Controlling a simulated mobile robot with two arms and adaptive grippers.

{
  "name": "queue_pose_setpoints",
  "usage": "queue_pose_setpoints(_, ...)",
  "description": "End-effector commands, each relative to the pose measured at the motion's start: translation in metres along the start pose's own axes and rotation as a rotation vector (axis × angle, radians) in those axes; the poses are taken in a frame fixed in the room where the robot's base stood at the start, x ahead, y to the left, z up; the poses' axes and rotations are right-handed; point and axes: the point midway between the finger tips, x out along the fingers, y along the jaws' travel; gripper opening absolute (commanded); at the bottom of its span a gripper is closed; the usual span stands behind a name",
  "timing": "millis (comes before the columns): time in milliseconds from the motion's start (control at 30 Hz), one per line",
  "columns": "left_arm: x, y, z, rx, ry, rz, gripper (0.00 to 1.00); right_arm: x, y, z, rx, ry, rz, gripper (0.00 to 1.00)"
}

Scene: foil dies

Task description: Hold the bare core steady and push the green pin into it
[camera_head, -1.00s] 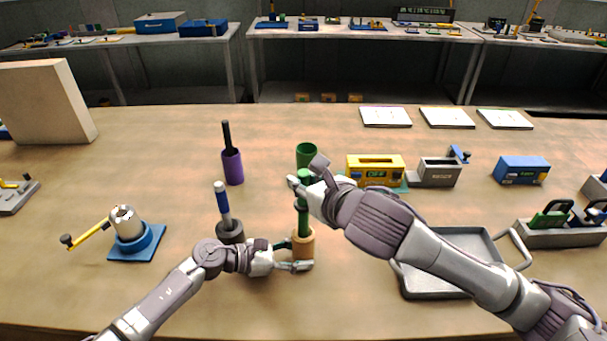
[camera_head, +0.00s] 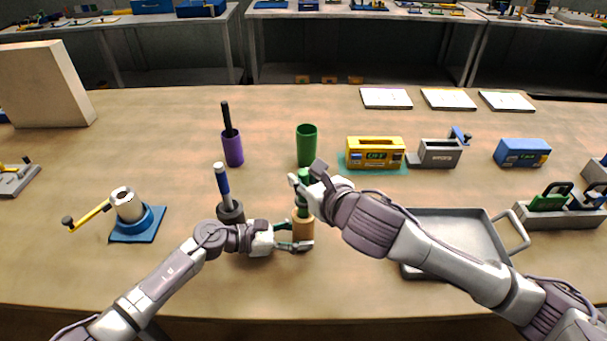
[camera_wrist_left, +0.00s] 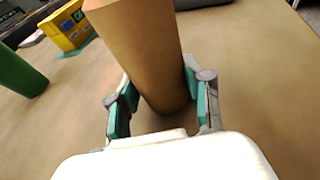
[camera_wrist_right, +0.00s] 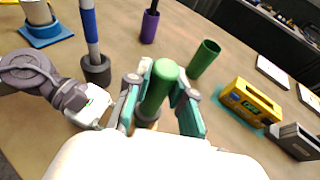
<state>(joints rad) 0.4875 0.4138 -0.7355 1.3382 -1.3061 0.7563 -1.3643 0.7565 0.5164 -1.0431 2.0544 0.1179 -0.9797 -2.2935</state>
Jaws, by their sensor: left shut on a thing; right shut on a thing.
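The bare core (camera_head: 303,229) is a tan cylinder standing upright on the table; it fills the middle of the left wrist view (camera_wrist_left: 150,50). My left gripper (camera_head: 292,238) is shut around its lower part. The green pin (camera_head: 303,208) stands upright above the core, and my right gripper (camera_head: 300,185) is shut on its upper part. In the right wrist view the pin's rounded top (camera_wrist_right: 163,72) shows between the fingers. The pin's lower end meets the core's top; how deep it sits is hidden.
Behind stands an empty green cup (camera_head: 307,142). A grey holder (camera_head: 231,212) with a blue-gripped rod and a purple cup (camera_head: 232,150) with a black rod stand left. A yellow box (camera_head: 375,152) is behind right. A grey tray (camera_head: 450,225) lies under my right arm.

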Motion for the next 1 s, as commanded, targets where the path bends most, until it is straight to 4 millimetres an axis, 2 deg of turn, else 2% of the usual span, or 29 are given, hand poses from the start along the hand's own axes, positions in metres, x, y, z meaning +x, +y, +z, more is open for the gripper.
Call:
queue_pose_setpoints(433, 0.0003, -0.0009, -0.0015, -0.001, 0.002, -0.002, 0.3, 0.001, 0.0001, -0.0031, 0.0, 0.0, 0.001, 0.0)
queue_pose_setpoints(467, 0.0003, -0.0009, -0.0015, -0.001, 0.002, -0.002, 0.3, 0.001, 0.0001, -0.0031, 0.0, 0.0, 0.001, 0.24)
queue_pose_setpoints(633, 0.0003, -0.0009, -0.0015, -0.001, 0.002, -0.002, 0.3, 0.001, 0.0001, -0.0031, 0.0, 0.0, 0.001, 0.52)
queue_pose_setpoints(1000, 0.0003, -0.0009, -0.0015, -0.001, 0.002, -0.002, 0.3, -0.0034, -0.0001, -0.0035, -0.001, 0.001, 0.0, 0.52)
